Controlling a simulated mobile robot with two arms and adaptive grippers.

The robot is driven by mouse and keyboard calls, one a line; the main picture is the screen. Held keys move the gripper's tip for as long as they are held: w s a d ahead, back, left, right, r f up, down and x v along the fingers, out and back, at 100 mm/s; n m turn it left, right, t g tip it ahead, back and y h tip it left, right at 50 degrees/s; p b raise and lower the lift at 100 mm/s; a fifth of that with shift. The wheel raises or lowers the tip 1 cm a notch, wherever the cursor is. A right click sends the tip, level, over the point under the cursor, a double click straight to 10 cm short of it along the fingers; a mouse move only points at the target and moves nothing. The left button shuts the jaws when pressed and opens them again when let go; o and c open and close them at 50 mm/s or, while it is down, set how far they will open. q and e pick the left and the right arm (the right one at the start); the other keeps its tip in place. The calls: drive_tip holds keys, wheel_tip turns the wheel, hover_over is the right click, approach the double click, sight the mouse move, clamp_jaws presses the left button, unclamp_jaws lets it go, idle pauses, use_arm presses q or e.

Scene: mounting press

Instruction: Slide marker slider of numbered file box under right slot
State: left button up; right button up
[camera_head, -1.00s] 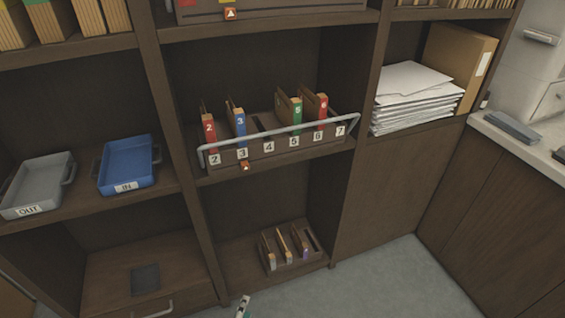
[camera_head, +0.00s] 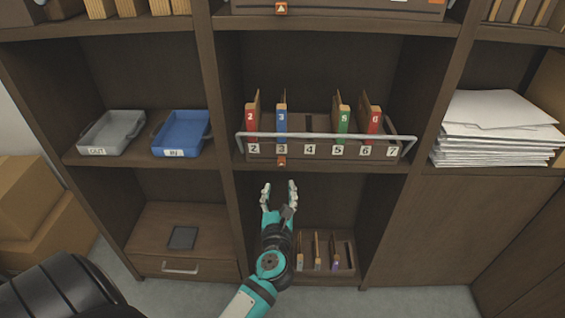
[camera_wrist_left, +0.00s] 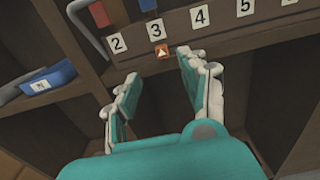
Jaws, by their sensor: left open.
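The numbered file box (camera_head: 297,151) stands on the middle shelf, with slots labelled 2 to 7 along its front. Files stand behind labels 2, 3, 5 and 6; slots 4 and 7 show no file. The orange marker slider (camera_head: 282,162) with a white triangle sits under label 3. It also shows in the left wrist view (camera_wrist_left: 162,53), just beyond my fingertips. My left gripper (camera_head: 279,186) is open and empty, a little below the marker, its fingers pointing up toward the shelf edge. My right gripper is not in view.
A silver rail (camera_head: 330,136) runs across the front of the file box. A lower rack (camera_head: 340,268) with several files stands beneath, behind my left arm. Blue tray (camera_head: 182,134) and grey tray (camera_head: 112,133) sit left; a paper stack (camera_head: 497,130) sits right.

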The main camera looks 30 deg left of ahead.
sight(282, 163)
use_arm(q)
drive_tip(key=x, duration=1)
drive_tip(key=shift+d+p, duration=0.15)
drive_tip(key=shift+p, duration=0.15)
drive_tip(key=shift+w+a, duration=0.25)
drive_tip(key=shift+w, duration=0.2)
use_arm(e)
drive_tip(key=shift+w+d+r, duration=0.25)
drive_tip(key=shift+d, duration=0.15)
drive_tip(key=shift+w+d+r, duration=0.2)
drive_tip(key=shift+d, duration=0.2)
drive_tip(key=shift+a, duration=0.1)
use_arm(q)
drive_tip(key=c, duration=0.4)
clamp_jaws()
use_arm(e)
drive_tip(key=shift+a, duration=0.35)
